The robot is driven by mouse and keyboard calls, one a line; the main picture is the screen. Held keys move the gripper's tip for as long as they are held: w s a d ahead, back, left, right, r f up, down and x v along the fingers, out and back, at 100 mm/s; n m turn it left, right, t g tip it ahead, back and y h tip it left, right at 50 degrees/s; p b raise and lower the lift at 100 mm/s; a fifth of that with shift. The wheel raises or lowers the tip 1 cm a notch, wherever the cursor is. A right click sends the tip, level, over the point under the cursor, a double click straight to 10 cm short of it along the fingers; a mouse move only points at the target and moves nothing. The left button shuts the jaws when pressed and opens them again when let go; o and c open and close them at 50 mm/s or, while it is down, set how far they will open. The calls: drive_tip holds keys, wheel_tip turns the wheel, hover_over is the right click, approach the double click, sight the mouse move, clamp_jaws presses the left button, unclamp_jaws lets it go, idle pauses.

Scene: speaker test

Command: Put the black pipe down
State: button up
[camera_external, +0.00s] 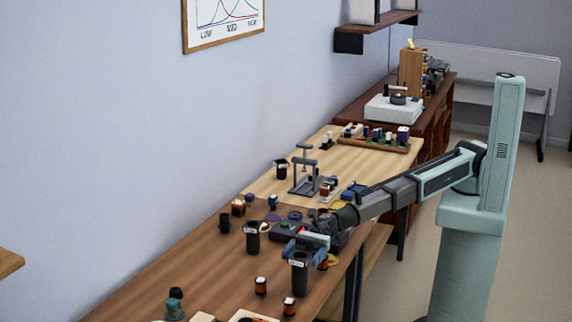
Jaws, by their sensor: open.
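Two upright black cylinders with pale label bands stand on the brown table (190,262); either could be the black pipe, and I cannot tell which. The nearer black cylinder (300,277) is close to the table's right edge. The other black cylinder (253,240) stands farther back and to the left. My gripper (300,242) reaches in from the right, low over the table, and appears just behind the nearer cylinder's top. It is open; its fingertips are small and partly lost among dark parts. I cannot tell whether it touches either cylinder.
A grey clamp stand (304,180) stands on the lighter table behind. A white turntable-like device (394,110) is farther back. The brown table's left front is mostly clear.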

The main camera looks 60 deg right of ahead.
sight(296, 262)
drive_tip(key=shift+a, duration=1.6)
drive_tip(key=shift+c, duration=0.3)
drive_tip(key=c, duration=1.5)
